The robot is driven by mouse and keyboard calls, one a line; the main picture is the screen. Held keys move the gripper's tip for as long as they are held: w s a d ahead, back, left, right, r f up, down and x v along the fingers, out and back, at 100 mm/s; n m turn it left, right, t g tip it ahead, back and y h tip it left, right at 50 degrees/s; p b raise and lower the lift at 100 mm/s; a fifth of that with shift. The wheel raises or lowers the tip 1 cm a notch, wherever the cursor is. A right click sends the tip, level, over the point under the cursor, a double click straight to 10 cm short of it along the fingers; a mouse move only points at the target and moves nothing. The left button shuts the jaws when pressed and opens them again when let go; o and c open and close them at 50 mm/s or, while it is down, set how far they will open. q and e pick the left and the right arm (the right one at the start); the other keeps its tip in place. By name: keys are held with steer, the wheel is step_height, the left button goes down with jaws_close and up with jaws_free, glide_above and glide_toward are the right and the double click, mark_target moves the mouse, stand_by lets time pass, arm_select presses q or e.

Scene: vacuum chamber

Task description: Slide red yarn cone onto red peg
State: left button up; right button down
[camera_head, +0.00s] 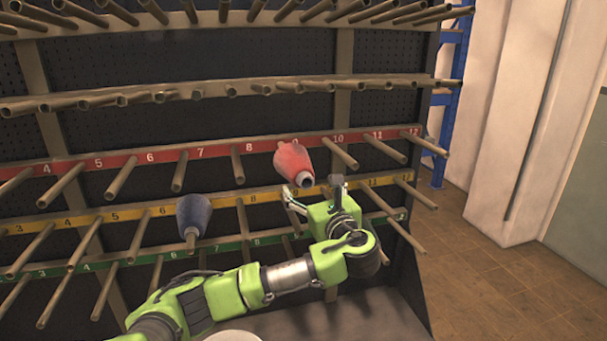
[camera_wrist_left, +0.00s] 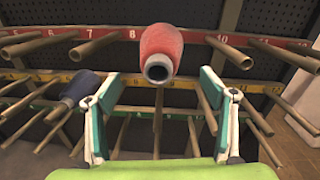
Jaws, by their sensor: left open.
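The red yarn cone (camera_head: 293,160) is at position 9 on the red rail (camera_head: 213,150), its narrow grey open end facing outward. In the left wrist view the red cone (camera_wrist_left: 162,45) is upper centre, beyond the fingertips. A peg inside it cannot be made out. My left gripper (camera_head: 315,192) is open and empty, just below and in front of the cone, apart from it. Its two fingers show in the left wrist view (camera_wrist_left: 157,80). My right gripper is not in view.
A blue yarn cone (camera_head: 192,213) is on a peg of the yellow rail (camera_head: 130,212), left of my gripper. Bare pegs stick out around it, with a green rail (camera_head: 140,255) below. Open floor (camera_head: 500,290) lies to the right.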

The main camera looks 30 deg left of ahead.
mark_target(301, 174)
arm_select(q)
steer(key=p+x, duration=0.1)
steer(key=x, duration=0.6)
steer(key=shift+w+a+p, duration=0.1)
steer(key=shift+p, duration=0.25)
steer(key=shift+w+a, duration=0.35)
steer(key=shift+a, duration=0.05)
steer(key=c, duration=1.7)
steer(key=shift+b+x, duration=0.55)
steer(key=shift+x, duration=1.9)
steer(key=shift+w+b+x, duration=0.2)
steer(key=shift+b+x, duration=0.85)
steer(key=shift+x, duration=1.5)
steer(key=shift+d+f, duration=0.1)
steer(key=shift+f, duration=0.05)
